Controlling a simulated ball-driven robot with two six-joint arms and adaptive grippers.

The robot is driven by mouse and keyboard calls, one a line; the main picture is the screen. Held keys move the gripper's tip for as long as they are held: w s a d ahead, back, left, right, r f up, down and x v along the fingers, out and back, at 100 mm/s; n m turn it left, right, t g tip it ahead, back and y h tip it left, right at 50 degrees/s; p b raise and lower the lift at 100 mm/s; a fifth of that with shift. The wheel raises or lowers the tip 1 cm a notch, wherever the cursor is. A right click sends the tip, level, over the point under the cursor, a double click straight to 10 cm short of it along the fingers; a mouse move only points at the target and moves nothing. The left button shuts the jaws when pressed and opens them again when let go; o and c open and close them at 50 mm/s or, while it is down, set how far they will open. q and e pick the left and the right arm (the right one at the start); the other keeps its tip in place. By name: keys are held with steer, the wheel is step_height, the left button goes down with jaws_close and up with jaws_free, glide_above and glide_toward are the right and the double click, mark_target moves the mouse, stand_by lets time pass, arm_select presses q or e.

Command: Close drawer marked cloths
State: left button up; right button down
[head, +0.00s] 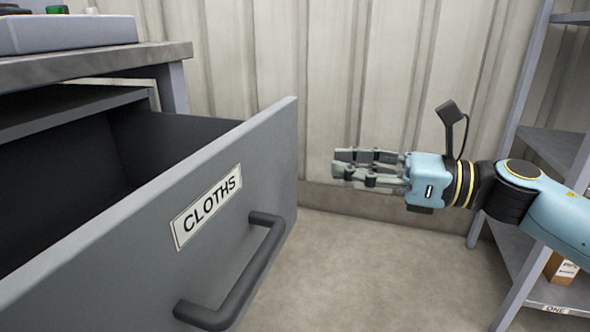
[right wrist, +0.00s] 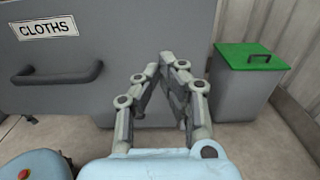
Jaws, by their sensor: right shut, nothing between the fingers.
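The grey drawer (head: 120,262) marked CLOTHS stands pulled out from under the workbench at the left of the head view, its dark inside showing. Its label (head: 208,206) and dark bar handle (head: 240,278) are on the front panel. The right wrist view shows the same drawer front (right wrist: 110,75) and handle (right wrist: 58,74). My right gripper (head: 337,167) is shut and empty, to the right of the drawer front and apart from it in the head view. In the right wrist view the fingers (right wrist: 172,62) point toward the drawer front's right part. My left gripper is not in view.
The workbench (head: 100,62) is above the drawer. A metal shelf rack (head: 525,110) stands at the right, with a small box (head: 562,268) low on it. A grey bin with a green lid (right wrist: 250,57) stands right of the drawer. Floor (head: 350,270) before the drawer is clear.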

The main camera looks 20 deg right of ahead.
mark_target(281, 158)
steer(key=b+x, duration=0.1)
steer(key=x, duration=0.5)
steer(key=shift+w+a, duration=0.1)
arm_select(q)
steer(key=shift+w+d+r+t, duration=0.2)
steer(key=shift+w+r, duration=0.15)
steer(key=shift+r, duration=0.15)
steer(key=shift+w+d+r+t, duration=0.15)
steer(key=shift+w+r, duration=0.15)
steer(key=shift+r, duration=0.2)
arm_select(e)
steer(key=shift+w+a, duration=0.4)
steer(key=shift+a, duration=0.15)
